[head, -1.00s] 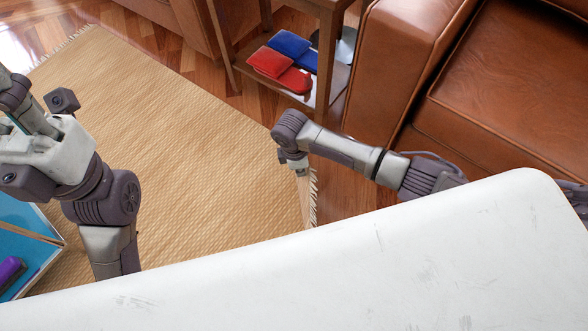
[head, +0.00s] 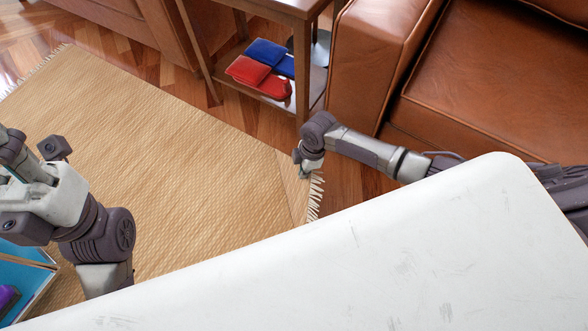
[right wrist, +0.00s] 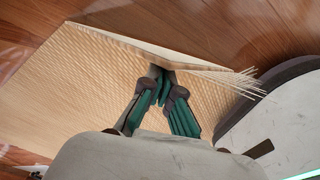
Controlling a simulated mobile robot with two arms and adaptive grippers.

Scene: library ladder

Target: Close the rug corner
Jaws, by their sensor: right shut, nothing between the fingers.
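The woven tan rug (head: 170,150) lies on the wood floor in the head view. Its right end, the rug corner (head: 296,190), shows a crease, a paler strip and white fringe (head: 316,195). In the right wrist view the rug (right wrist: 80,90) has a raised, folded edge (right wrist: 120,44) with fringe (right wrist: 235,80) to the right. My right gripper (head: 302,172) is at this fold; its green fingers (right wrist: 163,78) are shut and empty, with tips close to the edge. Whether they touch it is unclear. My left gripper (head: 14,165) is partly cut off at the left; its fingers are unclear.
A wooden side table (head: 303,60) with red and blue pouches (head: 262,66) on its shelf stands behind. A brown leather sofa (head: 470,85) is at the right. A blue box (head: 22,280) is at lower left. A white surface (head: 330,270) fills the foreground.

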